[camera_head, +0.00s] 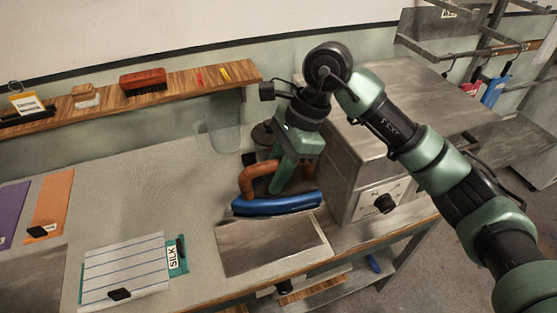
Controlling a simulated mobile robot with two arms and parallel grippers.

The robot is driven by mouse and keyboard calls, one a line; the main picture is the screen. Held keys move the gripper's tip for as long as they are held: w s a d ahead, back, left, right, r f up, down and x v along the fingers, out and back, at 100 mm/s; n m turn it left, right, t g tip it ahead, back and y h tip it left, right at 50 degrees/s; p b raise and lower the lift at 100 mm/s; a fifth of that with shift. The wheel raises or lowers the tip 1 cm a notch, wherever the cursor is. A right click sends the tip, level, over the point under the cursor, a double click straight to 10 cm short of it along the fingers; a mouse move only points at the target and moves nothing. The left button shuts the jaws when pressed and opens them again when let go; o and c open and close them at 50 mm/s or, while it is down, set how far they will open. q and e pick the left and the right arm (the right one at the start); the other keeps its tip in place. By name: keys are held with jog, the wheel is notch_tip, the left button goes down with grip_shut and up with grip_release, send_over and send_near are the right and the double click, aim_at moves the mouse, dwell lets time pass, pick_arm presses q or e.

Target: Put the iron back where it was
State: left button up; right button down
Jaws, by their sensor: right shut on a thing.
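The iron, with a blue base (277,204) and a brown handle (247,182), is at the middle of the view, tilted slightly, behind a shallow metal tray (273,246). My right gripper (290,176) comes down from above and is shut on the iron at its handle. The gripper hides much of the iron's top. I cannot tell whether the iron touches the table or hangs just above it. My left gripper is not in view.
A metal box (371,155) with a black knob (384,203) stands close right of the iron. A wooden shelf (190,84) with a brush (143,81) runs behind. The grey table (130,195) is clear between.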

aim_at(276, 199)
notch_tip(276, 199, down, 8)
jog(key=shift+w+d+r+p, duration=0.1)
jog(key=shift+p, duration=0.95)
jog(key=shift+f, duration=0.55)
notch_tip(276, 199, down, 4)
jog(key=shift+f+p, duration=0.1)
jog(key=shift+p, duration=0.6)
jog(key=shift+f, duration=0.15)
jog(key=c, duration=1.2)
grip_release()
jog(key=shift+f, duration=0.1)
jog(key=shift+c, duration=0.2)
